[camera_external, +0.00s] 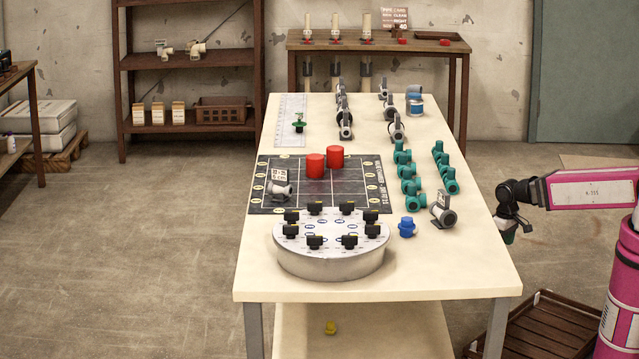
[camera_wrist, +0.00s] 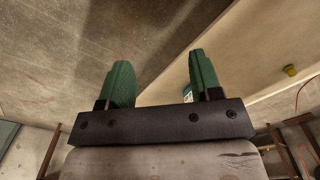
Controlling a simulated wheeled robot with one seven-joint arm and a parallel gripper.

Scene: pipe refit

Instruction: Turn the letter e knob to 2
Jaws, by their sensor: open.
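A round grey metal dial base (camera_external: 333,263) stands at the near end of the long table. Several black knobs (camera_external: 350,241) sit in a ring on its top, with white scales and small blue oval labels beside them. The letters and numbers are too small to read, so I cannot tell which knob is e or where it points. My gripper (camera_external: 507,228) hangs to the right of the table, well apart from the dial base. In the wrist view my gripper (camera_wrist: 160,80) shows two green fingers spread apart with nothing between them.
The table's near right corner is clear.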

